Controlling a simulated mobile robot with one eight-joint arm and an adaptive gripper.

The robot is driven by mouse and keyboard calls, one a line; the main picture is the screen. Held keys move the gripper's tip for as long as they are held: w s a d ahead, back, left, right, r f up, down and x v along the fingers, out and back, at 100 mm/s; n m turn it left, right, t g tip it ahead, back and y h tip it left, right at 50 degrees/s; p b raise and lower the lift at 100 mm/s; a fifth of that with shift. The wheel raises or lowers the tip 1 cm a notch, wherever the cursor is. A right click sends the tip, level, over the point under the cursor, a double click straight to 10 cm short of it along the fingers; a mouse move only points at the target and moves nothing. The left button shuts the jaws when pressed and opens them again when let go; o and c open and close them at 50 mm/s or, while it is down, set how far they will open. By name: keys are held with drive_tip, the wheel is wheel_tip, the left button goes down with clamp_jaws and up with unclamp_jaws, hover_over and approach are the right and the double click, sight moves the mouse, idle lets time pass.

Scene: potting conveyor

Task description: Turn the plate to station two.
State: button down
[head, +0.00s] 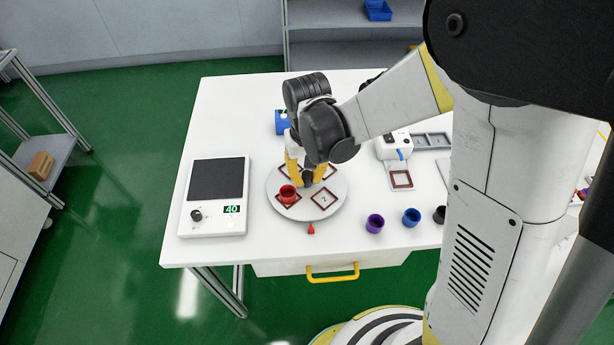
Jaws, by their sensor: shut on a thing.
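The round grey plate (307,213) lies on the white table and carries several brown-framed squares. The square marked 2 (323,198) is at the plate's front right. A red cup (288,194) stands on the front-left square. A small red pointer (311,229) sits just off the plate's front edge, between these two squares. My gripper (306,180) reaches down over the plate's middle. Its yellow fingers are shut on a dark knob (308,186) there, mostly hidden by the fingers. The rear squares are partly covered by the gripper.
A blue device (282,122) is behind the plate. Purple (375,223), blue (411,217) and black (440,214) cups stand front right. A white device (394,146) and grey tray (431,141) are behind them. A yellow-handled drawer (332,273) is below.

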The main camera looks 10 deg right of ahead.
sight(307, 174)
drive_tip(key=shift+m, duration=3.9)
drive_tip(key=c, duration=1.5)
unclamp_jaws()
drive_tip(key=shift+r, duration=0.1)
wheel_tip(307, 174, up, 12)
